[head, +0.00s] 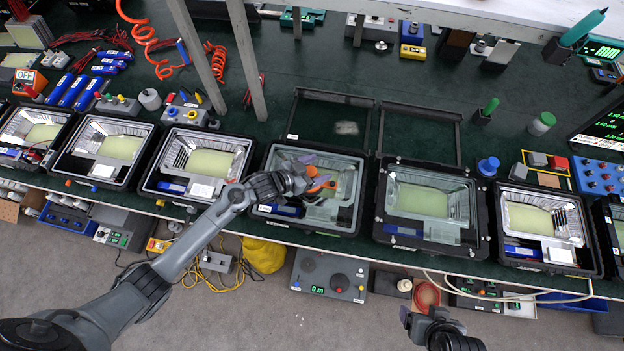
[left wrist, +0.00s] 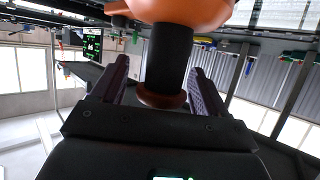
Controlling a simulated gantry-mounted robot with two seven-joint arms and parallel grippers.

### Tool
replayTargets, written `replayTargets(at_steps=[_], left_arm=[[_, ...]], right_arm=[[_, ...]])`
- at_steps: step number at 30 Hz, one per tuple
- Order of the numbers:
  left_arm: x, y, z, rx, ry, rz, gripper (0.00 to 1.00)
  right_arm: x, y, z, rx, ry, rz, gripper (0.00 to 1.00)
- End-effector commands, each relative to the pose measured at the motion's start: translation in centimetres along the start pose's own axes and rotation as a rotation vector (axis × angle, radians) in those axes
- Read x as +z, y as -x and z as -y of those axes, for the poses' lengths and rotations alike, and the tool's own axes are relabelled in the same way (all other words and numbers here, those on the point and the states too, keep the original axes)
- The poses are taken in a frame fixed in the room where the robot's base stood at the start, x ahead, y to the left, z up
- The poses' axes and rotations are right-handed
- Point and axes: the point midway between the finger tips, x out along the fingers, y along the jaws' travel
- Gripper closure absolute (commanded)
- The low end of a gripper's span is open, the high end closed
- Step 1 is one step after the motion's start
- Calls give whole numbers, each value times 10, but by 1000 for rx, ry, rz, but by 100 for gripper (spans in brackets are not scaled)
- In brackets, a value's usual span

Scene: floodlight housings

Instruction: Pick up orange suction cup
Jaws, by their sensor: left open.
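The orange suction cup (head: 321,186) is at the glass of a black-framed floodlight housing (head: 315,228) near the middle of the head view. My left gripper (head: 314,172) is at it and partly covers it. In the left wrist view the orange suction cup (left wrist: 185,10) fills the top, and its dark stem, ending in a brown knob, stands between the two purple fingers of the left gripper (left wrist: 158,78). The fingers are open, with gaps on both sides of the stem. My right gripper (head: 420,318) is at the bottom edge; its jaws are unclear.
Open housings stand in a row on the dark green bench (head: 330,70) to both sides, including one with a glass pane (head: 425,205) to the right. Two raised black frames (head: 330,95) stand behind. A yellow bag (head: 263,255) and control boxes (head: 328,275) sit below the bench edge.

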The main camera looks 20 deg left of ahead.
Motion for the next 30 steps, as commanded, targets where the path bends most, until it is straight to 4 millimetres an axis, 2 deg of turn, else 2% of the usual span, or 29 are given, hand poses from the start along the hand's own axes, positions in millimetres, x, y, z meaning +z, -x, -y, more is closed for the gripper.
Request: replayTargets(at_steps=[5,6,20,30], left_arm=[[0,0,0,0,0,-1,26],[0,0,0,0,0,-1,29],[0,0,0,1,0,-1,100],[-3,0,0,0,-1,-6,100]], right_arm=[[0,0,0,-1,-1,0,19],[0,0,0,-1,-1,0,19],[0,0,-1,2,3,1,19],[0,0,-2,6,8,2,19]])
